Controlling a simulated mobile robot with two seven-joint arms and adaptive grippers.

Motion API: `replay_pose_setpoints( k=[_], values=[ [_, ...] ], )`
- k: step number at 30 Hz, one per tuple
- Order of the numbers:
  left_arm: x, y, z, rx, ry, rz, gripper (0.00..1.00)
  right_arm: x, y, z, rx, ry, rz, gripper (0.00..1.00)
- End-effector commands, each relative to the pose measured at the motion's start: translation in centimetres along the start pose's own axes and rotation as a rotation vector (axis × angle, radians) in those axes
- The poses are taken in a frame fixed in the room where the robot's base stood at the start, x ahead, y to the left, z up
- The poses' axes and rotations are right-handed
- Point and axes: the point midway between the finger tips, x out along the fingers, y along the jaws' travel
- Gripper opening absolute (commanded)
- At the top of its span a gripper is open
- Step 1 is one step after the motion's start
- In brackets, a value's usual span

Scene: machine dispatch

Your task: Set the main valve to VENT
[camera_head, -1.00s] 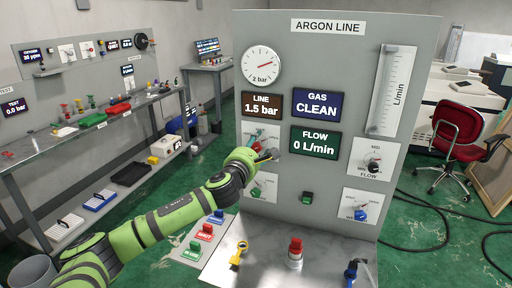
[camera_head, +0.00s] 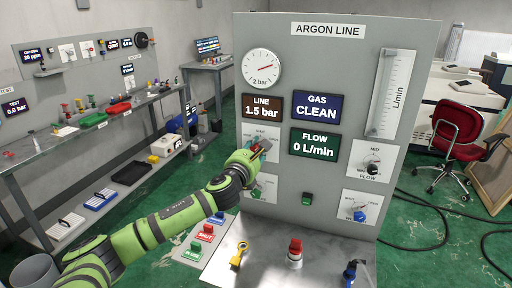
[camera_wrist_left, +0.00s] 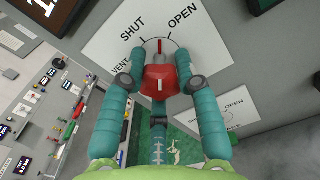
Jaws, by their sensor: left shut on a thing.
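The main valve is a red knob (camera_wrist_left: 160,78) on a white plate (camera_wrist_left: 108,45) marked VENT, SHUT and OPEN. My right gripper is not in view.
The grey ARGON LINE panel (camera_head: 340,60) shows LINE 1.5 bar, GAS CLEAN and FLOW 0 L/min. Another valve plate (camera_head: 266,186) sits just below my gripper. FLOW knob (camera_head: 372,168) and a blue knob (camera_head: 360,215) are at right. A red-topped part (camera_head: 295,250) stands on the ledge.

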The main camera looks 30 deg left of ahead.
Motion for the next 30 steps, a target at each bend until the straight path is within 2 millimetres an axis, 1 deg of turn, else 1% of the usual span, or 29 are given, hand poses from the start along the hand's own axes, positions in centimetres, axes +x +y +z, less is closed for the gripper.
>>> replay_pose_setpoints(
  k=[1, 12, 30],
  values=[
    [0.0, 0.01, 0.11, -0.044, 0.0, 0.0, 0.0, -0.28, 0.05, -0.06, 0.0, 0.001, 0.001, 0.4],
    [0.0, 0.02, 0.04, -0.397, 0.0, 0.0, 0.0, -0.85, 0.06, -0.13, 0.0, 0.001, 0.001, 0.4],
    [0.01, 0.04, 0.04, -0.97, -0.001, 0.0, 0.0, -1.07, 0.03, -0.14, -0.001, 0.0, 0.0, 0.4]
  ],
)
